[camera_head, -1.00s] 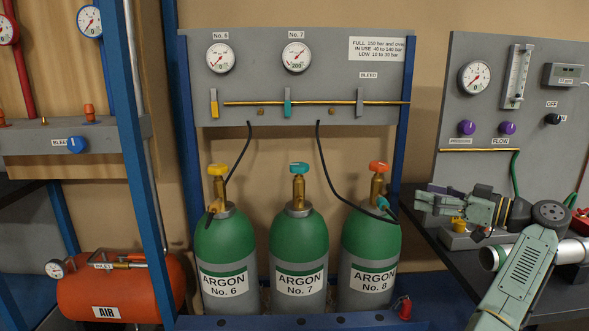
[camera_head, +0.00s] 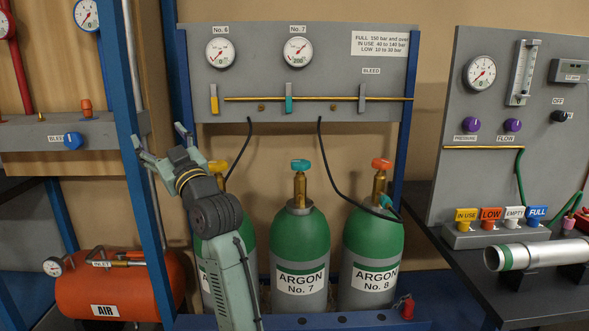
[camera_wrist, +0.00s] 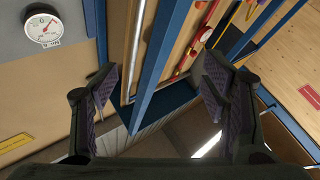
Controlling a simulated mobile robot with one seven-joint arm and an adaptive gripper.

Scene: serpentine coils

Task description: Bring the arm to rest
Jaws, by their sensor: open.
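My gripper (camera_head: 160,148) is open and empty, raised in front of the blue upright on the left in the head view. My arm rises from the bottom and hides most of the left green argon cylinder (camera_head: 205,275). In the wrist view my gripper (camera_wrist: 162,95) has its fingers spread wide. Between them show a blue post (camera_wrist: 160,65) and the floor beyond, with nothing held.
Argon cylinders No. 7 (camera_head: 300,250) and No. 8 (camera_head: 372,250) stand beside my arm. A red air tank (camera_head: 120,290) lies at lower left. On the right bench (camera_head: 480,275) are colored tags (camera_head: 500,216) and a metal tube (camera_head: 540,254).

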